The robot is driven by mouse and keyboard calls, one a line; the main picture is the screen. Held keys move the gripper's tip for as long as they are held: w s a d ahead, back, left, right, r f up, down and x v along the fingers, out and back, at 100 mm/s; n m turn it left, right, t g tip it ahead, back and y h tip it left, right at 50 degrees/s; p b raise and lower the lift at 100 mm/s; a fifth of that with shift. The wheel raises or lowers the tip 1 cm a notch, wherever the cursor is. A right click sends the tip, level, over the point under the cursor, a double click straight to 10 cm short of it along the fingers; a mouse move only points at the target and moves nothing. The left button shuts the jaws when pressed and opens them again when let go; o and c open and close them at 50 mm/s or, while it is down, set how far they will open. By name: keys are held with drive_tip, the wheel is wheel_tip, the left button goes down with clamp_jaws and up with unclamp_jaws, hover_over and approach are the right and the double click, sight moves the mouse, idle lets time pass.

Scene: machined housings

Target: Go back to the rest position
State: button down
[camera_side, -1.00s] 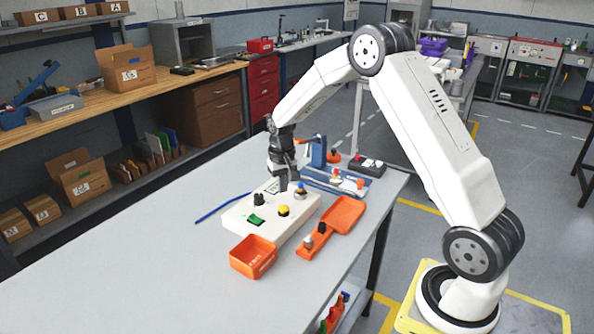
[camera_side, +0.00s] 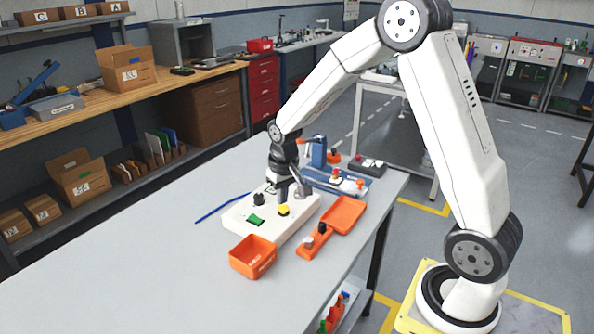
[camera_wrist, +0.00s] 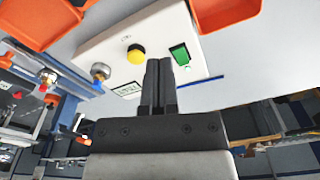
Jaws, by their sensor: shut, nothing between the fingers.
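My gripper (camera_side: 283,199) is over the white control box (camera_side: 252,222) on the grey table. Its two fingers are together and empty, pointing down, close to the yellow button (camera_side: 283,211). In the wrist view the shut fingertips (camera_wrist: 158,64) show between the yellow button (camera_wrist: 135,54) and the green switch (camera_wrist: 180,54). I cannot tell whether they touch the box. A blue-topped metal knob (camera_wrist: 100,72) is also on the box; in the side view it is mostly hidden by my gripper.
An orange bin (camera_side: 253,257), an orange holder (camera_side: 314,241) and an orange tray (camera_side: 344,214) lie in front and right of the box. A blue fixture (camera_side: 335,182) and a black box (camera_side: 367,166) are behind. The table's left front is clear.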

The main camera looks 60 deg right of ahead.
drive_tip(key=s+a+n, duration=0.2)
drive_tip(key=s+a, duration=0.2)
drive_tip(key=s, duration=0.3)
drive_tip(key=s+a+r+n+t, duration=0.1)
drive_tip(key=s+a, duration=0.4)
drive_tip(key=s, duration=0.2)
drive_tip(key=shift+n+t, duration=0.3)
drive_tip(key=shift+n, duration=0.1)
drive_tip(key=shift+w, duration=0.1)
idle(0.5)
